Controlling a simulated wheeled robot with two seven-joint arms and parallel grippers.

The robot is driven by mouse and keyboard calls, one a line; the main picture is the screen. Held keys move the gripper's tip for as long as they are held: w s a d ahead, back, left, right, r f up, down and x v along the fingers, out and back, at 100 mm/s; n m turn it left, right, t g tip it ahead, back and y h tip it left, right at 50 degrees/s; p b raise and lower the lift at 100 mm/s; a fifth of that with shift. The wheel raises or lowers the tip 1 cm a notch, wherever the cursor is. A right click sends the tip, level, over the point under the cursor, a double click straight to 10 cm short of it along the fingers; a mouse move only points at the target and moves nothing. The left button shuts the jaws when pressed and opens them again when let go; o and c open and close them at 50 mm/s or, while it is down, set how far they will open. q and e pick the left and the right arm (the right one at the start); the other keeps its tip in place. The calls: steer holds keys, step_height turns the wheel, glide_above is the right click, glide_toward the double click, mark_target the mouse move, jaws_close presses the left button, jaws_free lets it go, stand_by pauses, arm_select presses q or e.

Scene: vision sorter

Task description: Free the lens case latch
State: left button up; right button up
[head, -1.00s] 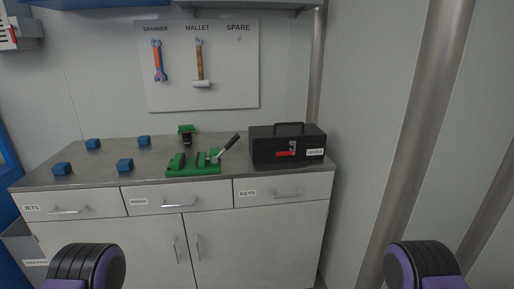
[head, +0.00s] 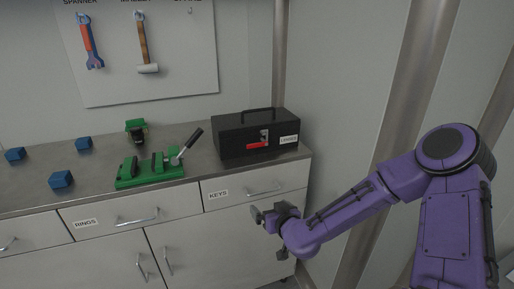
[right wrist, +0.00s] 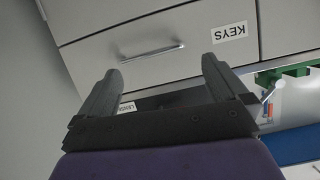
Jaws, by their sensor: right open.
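The lens case is a black box (head: 230,142) with a top handle, standing on the right end of the counter in the head view. Its front carries a latch with a red bar (head: 257,145) and a grey plate, and a white label. In the right wrist view a part of the case with its label (right wrist: 126,107) shows between the fingers, upside down. My right gripper (head: 265,214) is open and empty, in front of the KEYS drawer, below and apart from the case; its fingers also show in the right wrist view (right wrist: 160,85). My left gripper is not in view.
A green vise (head: 150,172) with a grey lever stands left of the case, close by. Several blue blocks (head: 61,179) lie on the counter (head: 105,160). Drawer handles (head: 264,191) jut from the front. A wall and pipe (head: 388,130) stand at right.

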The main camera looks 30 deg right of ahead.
steer(key=w+d+r+t, duration=0.2)
steer(key=r, duration=0.5)
steer(key=w+d+r+t, duration=0.1)
steer(key=w+r+t, duration=0.1)
steer(key=r, duration=0.4)
steer(key=shift+n+h, duration=0.4)
steer(key=shift+n, duration=0.1)
steer(key=b+x, duration=0.2)
steer(key=x, duration=0.1)
steer(key=b+x, duration=0.3)
steer(key=x, duration=0.1)
steer(key=b+x, duration=0.2)
steer(key=x, duration=0.1)
steer(key=shift+w+d+r+b, duration=0.2)
steer(key=shift+w+r+b, duration=0.1)
steer(key=shift+r+b, duration=0.1)
